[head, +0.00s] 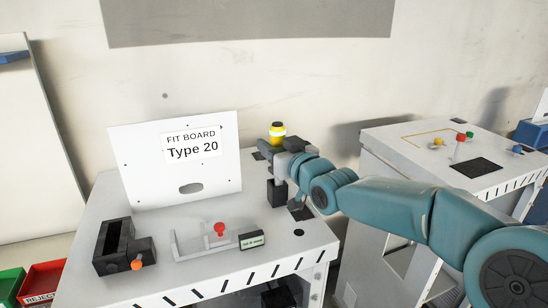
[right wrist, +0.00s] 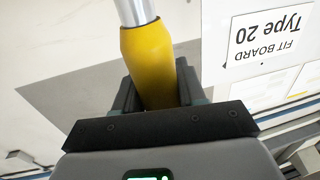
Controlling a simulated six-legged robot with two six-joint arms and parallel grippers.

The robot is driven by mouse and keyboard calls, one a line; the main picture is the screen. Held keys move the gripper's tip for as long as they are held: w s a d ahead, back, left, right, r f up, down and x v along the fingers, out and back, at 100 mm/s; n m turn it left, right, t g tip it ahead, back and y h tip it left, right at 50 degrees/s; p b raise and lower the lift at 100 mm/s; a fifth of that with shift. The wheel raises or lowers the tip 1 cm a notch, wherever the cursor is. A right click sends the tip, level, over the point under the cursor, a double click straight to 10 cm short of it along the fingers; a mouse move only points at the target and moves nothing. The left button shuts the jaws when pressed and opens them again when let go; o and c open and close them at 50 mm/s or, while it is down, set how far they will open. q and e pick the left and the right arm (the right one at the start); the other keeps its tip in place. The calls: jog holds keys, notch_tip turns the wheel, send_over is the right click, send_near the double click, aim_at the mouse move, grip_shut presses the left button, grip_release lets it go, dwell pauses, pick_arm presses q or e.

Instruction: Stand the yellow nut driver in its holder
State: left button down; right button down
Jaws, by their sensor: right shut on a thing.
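My right gripper (head: 284,145) is shut on that handle. A black upright block (head: 277,193) stands below the gripper on the bench; it may be the holder, but I cannot tell. Whether the driver's lower end touches anything is hidden. My left gripper is not in view.
A white fit board (head: 136,176) labelled Type 20 stands left of the gripper. On the bench are a black slotted fixture (head: 112,245) and a clear fixture with a red knob (head: 219,229). A second bench (head: 400,150) stands to the right, beyond my arm.

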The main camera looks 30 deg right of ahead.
jog(key=shift+s+d+f, duration=0.15)
jog(key=shift+f, duration=0.35)
jog(key=shift+w+a+r, duration=0.1)
jog(key=shift+w+a, duration=0.25)
jog(key=shift+a, duration=0.1)
jog(key=c, duration=0.7)
grip_release()
jog(key=shift+o, duration=0.2)
jog(key=shift+s+d, duration=0.35)
jog(key=shift+a, duration=0.2)
jog(key=shift+s+a+b, duration=0.1)
jog(key=shift+s+b, duration=0.2)
pick_arm(q)
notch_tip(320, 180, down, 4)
jog(key=b, duration=0.2)
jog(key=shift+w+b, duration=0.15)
jog(key=shift+b, duration=0.2)
pick_arm(e)
jog(key=s, duration=1.1)
jog(key=shift+a, duration=0.2)
